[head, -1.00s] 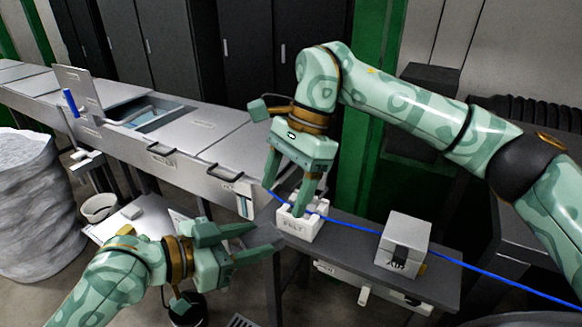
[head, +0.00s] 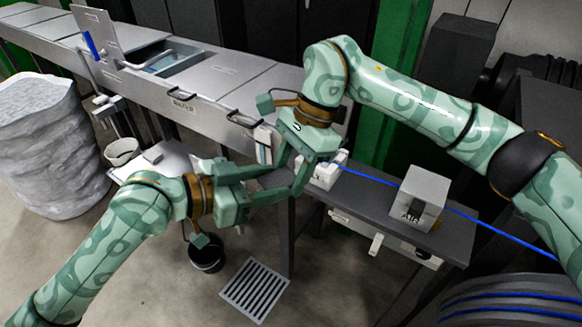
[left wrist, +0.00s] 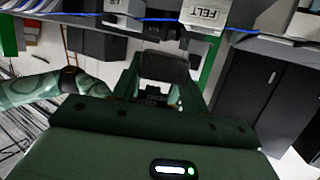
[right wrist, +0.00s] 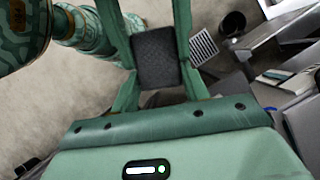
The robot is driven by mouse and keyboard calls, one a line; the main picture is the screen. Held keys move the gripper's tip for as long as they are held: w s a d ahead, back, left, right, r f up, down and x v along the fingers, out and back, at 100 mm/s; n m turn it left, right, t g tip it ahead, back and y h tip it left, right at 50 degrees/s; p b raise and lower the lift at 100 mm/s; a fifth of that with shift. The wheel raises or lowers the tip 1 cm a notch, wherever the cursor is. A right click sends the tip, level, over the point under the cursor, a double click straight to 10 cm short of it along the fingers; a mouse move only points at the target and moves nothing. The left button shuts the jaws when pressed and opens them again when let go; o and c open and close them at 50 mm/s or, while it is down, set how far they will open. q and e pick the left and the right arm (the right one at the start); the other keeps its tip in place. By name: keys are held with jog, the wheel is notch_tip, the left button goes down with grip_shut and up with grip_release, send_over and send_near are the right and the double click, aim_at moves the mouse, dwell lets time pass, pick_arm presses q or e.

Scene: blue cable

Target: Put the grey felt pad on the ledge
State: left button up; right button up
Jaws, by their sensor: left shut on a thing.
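The grey felt pad, a dark rough block, shows between the fingers in the left wrist view (left wrist: 165,67) and in the right wrist view (right wrist: 156,57). My left gripper (head: 270,180) is shut on it. My right gripper (head: 292,178) meets it there from above, with fingers along the pad's sides; I cannot tell whether they grip it. In the head view the fingers hide the pad. The white felt box (head: 326,174) stands on the dark grey bench (head: 385,207), just right of both grippers. I cannot tell which surface is the ledge.
A blue cable (head: 480,222) runs along the bench, past a grey block marked AIR (head: 421,192). A long grey counter (head: 215,85) with handles lies behind. A low white surface (head: 180,158), a dark bucket (head: 206,254) and a floor grate (head: 255,290) are nearby.

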pick_arm(q)
jog(key=o, duration=1)
jog(key=shift+s+d, duration=0.2)
jog(key=shift+s, duration=0.05)
jog(key=shift+o, duration=0.2)
